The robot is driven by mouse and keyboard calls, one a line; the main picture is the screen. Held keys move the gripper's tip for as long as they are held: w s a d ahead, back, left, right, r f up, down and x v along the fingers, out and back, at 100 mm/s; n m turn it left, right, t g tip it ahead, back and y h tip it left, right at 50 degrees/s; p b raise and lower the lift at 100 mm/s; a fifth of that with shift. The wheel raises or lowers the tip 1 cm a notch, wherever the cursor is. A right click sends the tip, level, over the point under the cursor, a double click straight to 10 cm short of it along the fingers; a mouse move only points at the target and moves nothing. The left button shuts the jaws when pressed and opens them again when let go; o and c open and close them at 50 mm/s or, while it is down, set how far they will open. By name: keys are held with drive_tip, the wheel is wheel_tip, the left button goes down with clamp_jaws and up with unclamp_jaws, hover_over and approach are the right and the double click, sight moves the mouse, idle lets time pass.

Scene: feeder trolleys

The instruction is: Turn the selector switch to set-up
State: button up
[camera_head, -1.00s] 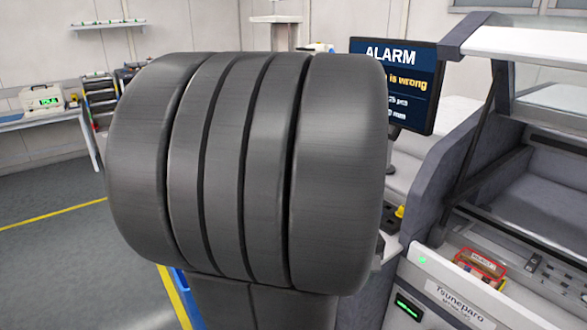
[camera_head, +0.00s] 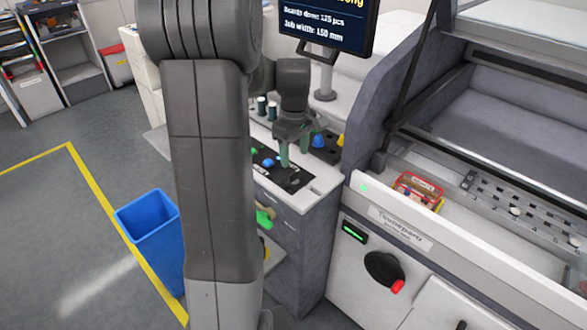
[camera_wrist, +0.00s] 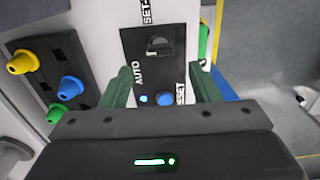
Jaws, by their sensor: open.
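The selector switch (camera_wrist: 160,46) is a black knob on a dark control panel (camera_wrist: 133,45), seen in the wrist view. Labels read "SET-", cut off at the top edge, and "AUTO" at the left. A pale mark on the knob's left side appears to be on the AUTO side. A blue button (camera_wrist: 165,99) by a "RESET" label and a small lit blue lamp sit below it. My gripper (camera_wrist: 162,80) is open, its green fingers either side of the panel, with nothing between them. In the head view my gripper (camera_head: 294,152) hangs over the console; the knob is not clear there.
Another plate with yellow, blue and green knobs (camera_wrist: 62,88) lies left of the panel. The monitor (camera_head: 325,22) stands behind the console. The machine front (camera_head: 340,250) with a black and red rotary handle (camera_head: 385,270) is at right. A blue bin (camera_head: 150,235) stands at left.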

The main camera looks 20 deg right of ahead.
sight(295, 173)
wheel_tip(295, 173, down, 7)
drive_tip(key=shift+r, duration=0.15)
drive_tip(key=c, duration=1)
